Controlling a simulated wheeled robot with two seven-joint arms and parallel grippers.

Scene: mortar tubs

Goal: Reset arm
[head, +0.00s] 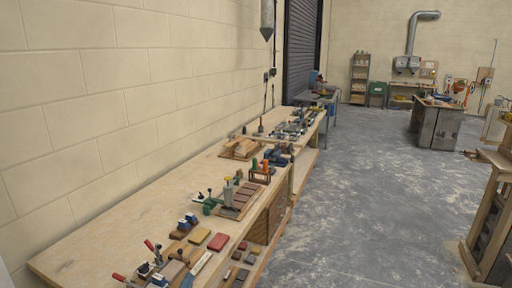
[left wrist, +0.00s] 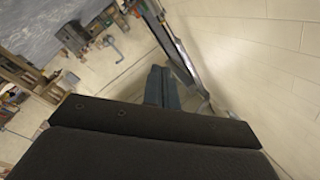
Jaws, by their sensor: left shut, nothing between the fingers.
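My left gripper (left wrist: 161,70) shows in the left wrist view, with its two grey-blue fingers together and nothing between them. Its wide dark body fills the lower part of that view. The fingers point toward the pale block wall and floor area and touch nothing that I can see. In the head view I cannot make out either gripper clearly. My right gripper shows in neither view.
A long wooden workbench (head: 100,255) runs along the block wall (head: 100,110), with clamps, blocks and tools on it. A dark roller door (head: 300,45) is beyond it. A wooden stand (head: 478,235) is at the right edge. The grey floor (head: 370,200) between is clear.

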